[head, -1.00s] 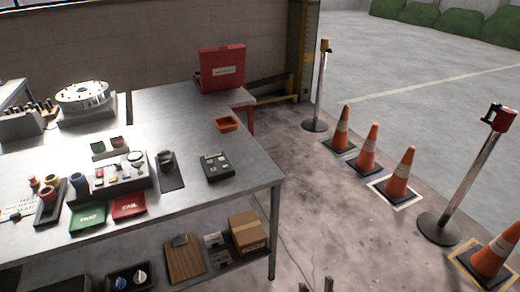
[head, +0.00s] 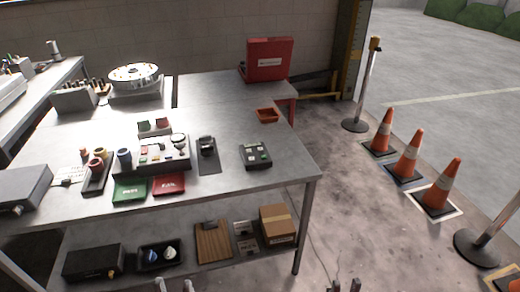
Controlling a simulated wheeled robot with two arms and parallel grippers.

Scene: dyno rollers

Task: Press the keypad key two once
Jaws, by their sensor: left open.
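A small dark keypad box (head: 256,155) with a few pale and green keys lies on the right part of the metal workbench (head: 225,188). Its key labels are too small to read, so I cannot tell which key is two. My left gripper (head: 174,286) shows only its fingertips at the bottom edge, open and empty, well below and left of the keypad. My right gripper (head: 344,286) also shows only its fingertips at the bottom edge, apart with nothing between them, below and right of the keypad. Neither touches the bench.
A button panel (head: 150,168), a dark stand (head: 207,160), green (head: 130,190) and red (head: 169,184) trays share the bench. An orange bin (head: 267,115) and red case (head: 268,60) stand behind. A lower shelf holds a cardboard box (head: 277,224). Cones stand at right.

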